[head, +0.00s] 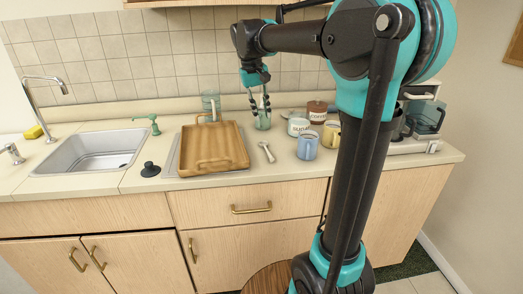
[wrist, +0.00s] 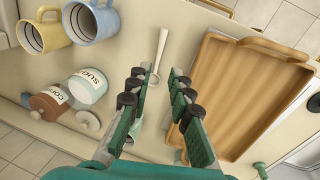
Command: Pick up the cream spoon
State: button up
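The cream spoon (head: 267,152) lies flat on the counter between the wooden tray and the blue mug. It also shows in the wrist view (wrist: 161,48), its handle toward the top and its bowl end near my fingertips in the picture. My gripper (head: 261,98) hangs with fingers down toward the back of the counter, farther back than the spoon. In the wrist view my gripper (wrist: 155,82) is open, with a wide gap and nothing held between its fingers. I cannot tell its exact height above the spoon.
The wooden tray (head: 229,143) is left of the spoon. Right of it are a blue mug (head: 308,146), a yellow mug (head: 331,134), a sugar jar (head: 298,124) and a coffee jar (head: 317,111). The sink (head: 97,151) is far left.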

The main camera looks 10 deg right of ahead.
aim_at(269, 153)
jog(key=d+f, duration=0.1)
jog(key=f, duration=0.4)
jog(key=d+f, duration=0.1)
jog(key=f, duration=1)
jog(key=shift+w+d+f, duration=0.3)
jog(key=shift+w+d, duration=0.1)
grip_shut()
